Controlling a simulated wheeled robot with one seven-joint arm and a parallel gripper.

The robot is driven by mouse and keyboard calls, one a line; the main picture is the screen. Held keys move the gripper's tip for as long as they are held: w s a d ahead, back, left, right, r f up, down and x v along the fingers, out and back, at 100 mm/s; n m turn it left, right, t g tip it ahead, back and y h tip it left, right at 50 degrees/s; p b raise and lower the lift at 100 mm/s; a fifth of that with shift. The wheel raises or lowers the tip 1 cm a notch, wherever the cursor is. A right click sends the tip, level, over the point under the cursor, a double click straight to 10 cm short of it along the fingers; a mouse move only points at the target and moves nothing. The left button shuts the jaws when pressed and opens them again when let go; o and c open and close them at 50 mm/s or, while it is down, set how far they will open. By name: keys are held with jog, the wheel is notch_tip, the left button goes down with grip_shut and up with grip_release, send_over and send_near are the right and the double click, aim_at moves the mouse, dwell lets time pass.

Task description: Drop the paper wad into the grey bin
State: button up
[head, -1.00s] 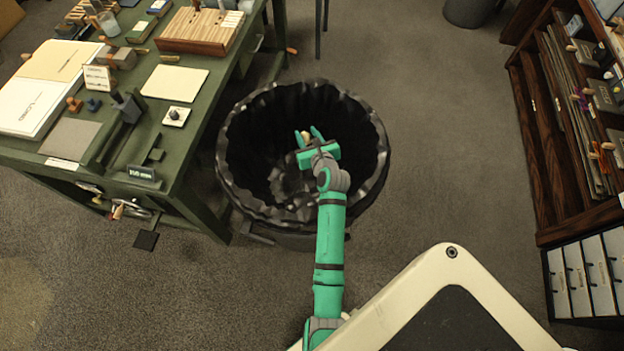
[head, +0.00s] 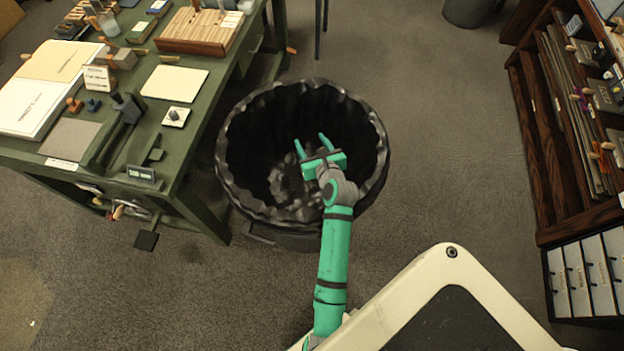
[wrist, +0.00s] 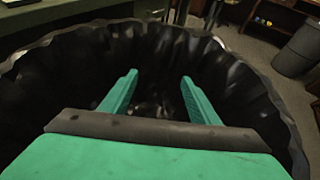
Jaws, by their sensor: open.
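The grey bin (head: 240,190) stands on the carpet beside the green table, lined with a crumpled black bag whose rim spreads around the top. My gripper (head: 312,144) is over the bin's opening, inside the ring of the rim, with its two green fingers apart and nothing between them. In the wrist view my gripper (wrist: 158,92) also shows open and empty above the dark inside of the bin (wrist: 262,100). I cannot make out the paper wad in either view now; the bottom of the bin is dark and partly hidden by my arm.
The green table (head: 190,150) with stamps, papers and wooden blocks is close on the bin's left. A dark wooden shelf (head: 530,150) stands at the right. Another dark bin (head: 470,10) is at the back. The carpet between bin and shelf is clear.

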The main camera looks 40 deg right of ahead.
jog(key=v, duration=0.5)
jog(key=shift+s+r, duration=0.2)
jog(key=shift+s, duration=0.1)
